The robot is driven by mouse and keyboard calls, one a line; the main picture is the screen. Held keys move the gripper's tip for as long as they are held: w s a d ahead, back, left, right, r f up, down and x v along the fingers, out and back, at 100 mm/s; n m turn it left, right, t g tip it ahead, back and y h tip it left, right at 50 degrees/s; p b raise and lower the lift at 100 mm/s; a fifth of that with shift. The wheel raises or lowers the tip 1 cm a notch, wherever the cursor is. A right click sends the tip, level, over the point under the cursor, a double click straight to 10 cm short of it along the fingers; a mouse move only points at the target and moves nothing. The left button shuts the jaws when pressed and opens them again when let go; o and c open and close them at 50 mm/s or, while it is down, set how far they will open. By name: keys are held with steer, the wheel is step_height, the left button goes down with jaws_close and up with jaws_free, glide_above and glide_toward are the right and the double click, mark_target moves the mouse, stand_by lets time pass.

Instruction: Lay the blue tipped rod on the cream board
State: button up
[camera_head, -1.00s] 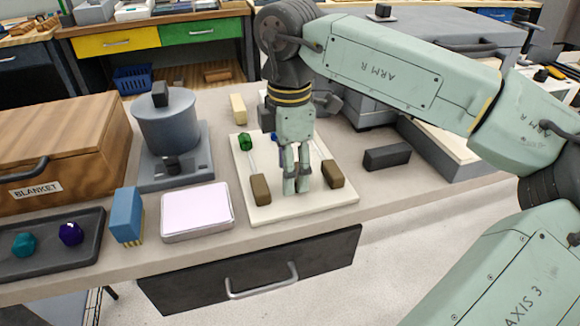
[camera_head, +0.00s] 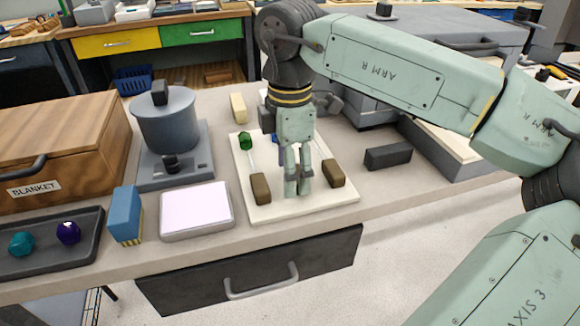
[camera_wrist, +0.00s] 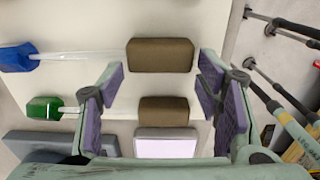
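The cream board (camera_head: 300,208) lies on the bench in the head view. The blue tipped rod's blue tip (camera_wrist: 17,57) shows in the wrist view, with its clear shaft (camera_wrist: 85,56) running to a brown block (camera_wrist: 160,55). In the head view my gripper hides most of its blue tip (camera_head: 275,138). A green tipped rod (camera_wrist: 45,107) lies parallel, running to another brown block (camera_wrist: 163,110); its green tip also shows in the head view (camera_head: 245,141). My gripper (camera_head: 298,190) points down over the board between the two brown blocks.
A white pad (camera_head: 196,209), a blue block (camera_head: 125,215) and a dark tray (camera_head: 60,262) with teal and purple pieces stand left of the board. A grey pot (camera_head: 165,120) is behind them. A dark block (camera_head: 387,157) lies to the right.

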steer(key=shift+o, duration=1.4)
steer(key=shift+r, duration=0.1)
